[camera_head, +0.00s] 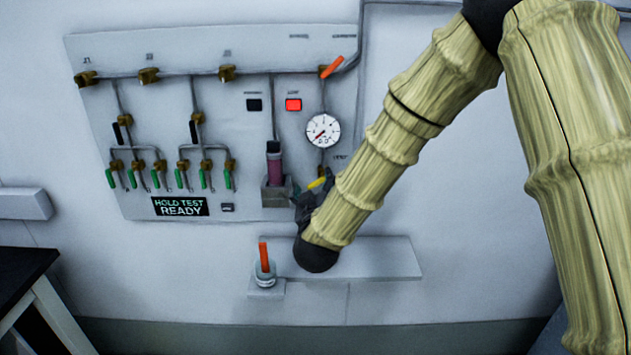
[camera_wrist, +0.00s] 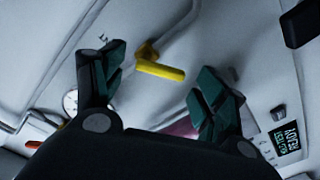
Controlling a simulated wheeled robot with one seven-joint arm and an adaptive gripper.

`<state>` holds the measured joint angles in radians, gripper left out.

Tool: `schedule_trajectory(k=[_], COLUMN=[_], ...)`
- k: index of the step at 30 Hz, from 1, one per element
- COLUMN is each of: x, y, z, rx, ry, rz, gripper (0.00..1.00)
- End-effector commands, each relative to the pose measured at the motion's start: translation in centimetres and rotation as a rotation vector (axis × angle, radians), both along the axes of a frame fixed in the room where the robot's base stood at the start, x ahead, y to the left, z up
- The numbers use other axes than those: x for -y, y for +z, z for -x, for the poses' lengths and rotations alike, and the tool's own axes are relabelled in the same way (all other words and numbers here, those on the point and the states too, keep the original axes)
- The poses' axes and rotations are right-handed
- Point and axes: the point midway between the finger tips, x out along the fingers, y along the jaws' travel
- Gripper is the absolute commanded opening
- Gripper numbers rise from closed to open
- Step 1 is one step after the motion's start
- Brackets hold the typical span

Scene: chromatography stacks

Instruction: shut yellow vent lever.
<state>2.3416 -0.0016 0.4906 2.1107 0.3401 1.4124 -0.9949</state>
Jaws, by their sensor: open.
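The yellow vent lever (camera_head: 317,183) sits low on the wall panel, below the round gauge. It also shows in the wrist view (camera_wrist: 161,71) as a short yellow bar on a brass fitting. In the picture it lies between the two dark green fingertips of my gripper (camera_wrist: 158,78). The fingers are spread apart and hold nothing. I cannot tell how far the lever is from the fingers; no contact is visible. In the head view my gripper (camera_head: 308,202) is at the panel's lower edge, beside the lever, and partly hidden by my wrist.
A purple-bodied cylinder (camera_head: 274,168) stands in a holder left of the lever. A white gauge (camera_head: 323,131) and a lit red button (camera_head: 293,105) are above. Green-handled valves (camera_head: 202,180) are farther left.

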Motion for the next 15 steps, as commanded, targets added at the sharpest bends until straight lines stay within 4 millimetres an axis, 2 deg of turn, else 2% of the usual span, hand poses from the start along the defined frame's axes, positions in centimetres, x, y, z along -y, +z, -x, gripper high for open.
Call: schedule_trajectory(k=[6, 15], x=[0.0, 0.0], y=[0.0, 0.0], z=[-1.8, -2.1], rx=[0.001, -0.001], ry=[-0.001, 0.001], rz=[0.0, 0.001], gripper=[0.72, 0.72])
